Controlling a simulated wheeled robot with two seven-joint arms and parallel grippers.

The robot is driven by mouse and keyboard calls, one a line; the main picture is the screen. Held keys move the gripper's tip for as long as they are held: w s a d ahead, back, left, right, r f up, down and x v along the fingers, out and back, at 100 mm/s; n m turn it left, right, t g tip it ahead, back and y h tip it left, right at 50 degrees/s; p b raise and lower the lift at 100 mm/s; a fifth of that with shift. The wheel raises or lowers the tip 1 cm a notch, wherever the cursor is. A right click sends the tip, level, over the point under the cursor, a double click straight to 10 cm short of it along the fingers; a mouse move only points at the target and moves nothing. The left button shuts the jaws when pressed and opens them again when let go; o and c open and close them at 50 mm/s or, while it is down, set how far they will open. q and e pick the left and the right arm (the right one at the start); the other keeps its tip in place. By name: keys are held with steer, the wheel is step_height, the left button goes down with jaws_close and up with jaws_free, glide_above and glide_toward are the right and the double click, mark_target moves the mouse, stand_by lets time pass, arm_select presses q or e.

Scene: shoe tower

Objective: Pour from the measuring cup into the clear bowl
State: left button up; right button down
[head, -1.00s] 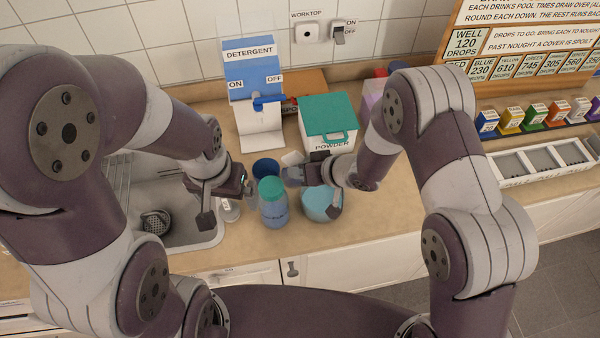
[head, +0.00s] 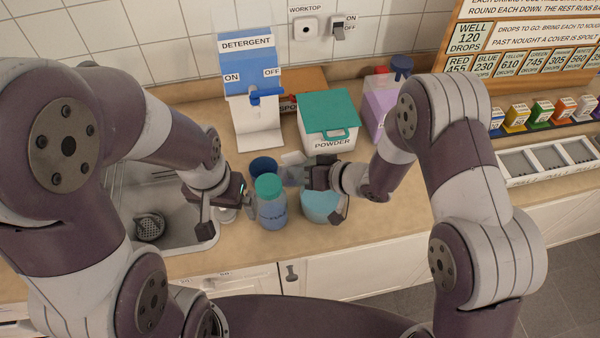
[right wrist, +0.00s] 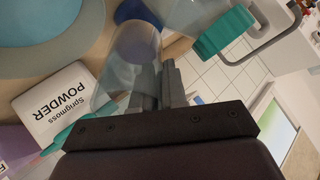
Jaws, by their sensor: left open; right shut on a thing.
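The clear measuring cup (head: 292,174) is in my right gripper (head: 306,176), beside the bowl's far left side in the head view. In the right wrist view the transparent cup (right wrist: 130,55) sits between the fingers (right wrist: 155,85); I cannot make out its contents. The clear bowl (head: 320,206) stands on the worktop and looks light blue, partly hidden by my right gripper. Its round rim (right wrist: 104,35) shows at the upper left of the right wrist view, apart from the cup. My left gripper (head: 226,212) is open and empty, between the sink and the bottle.
A blue bottle with a teal lid (head: 271,206) stands close left of the bowl, with a dark blue cup (head: 262,167) behind it. The powder box (head: 328,124), detergent dispenser (head: 250,95) and purple container (head: 378,105) stand behind. The sink (head: 180,220) is left. Worktop right of the bowl is clear.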

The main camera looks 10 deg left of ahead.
steer(key=shift+s+d+f+t+y+b, duration=0.15)
steer(key=shift+y+b, duration=0.25)
steer(key=shift+b, duration=0.45)
steer(key=shift+w+f+t+y+b, duration=0.15)
steer(key=shift+y+b, duration=0.25)
steer(key=shift+b, duration=0.4)
steer(key=shift+s+d+f+t+y+b, duration=0.2)
steer(key=shift+f+t+y+b, duration=0.45)
steer(key=shift+b, duration=1)
steer(key=shift+d+r+m+y+b, duration=0.2)
steer(key=shift+d+r+y+b, duration=0.1)
steer(key=shift+y+b, duration=0.6)
steer(key=shift+d+r+m+y+b, duration=0.25)
steer(key=shift+y+b, duration=0.4)
steer(key=shift+b, duration=0.35)
steer(key=shift+r, duration=0.2)
steer(key=shift+s+d+t+y+b, duration=0.1)
steer(key=shift+d+t+y+b, duration=0.1)
steer(key=shift+t+y+b, duration=0.3)
steer(key=shift+d+b, duration=0.15)
steer(key=shift+b, duration=0.15)
steer(key=shift+r, duration=0.15)
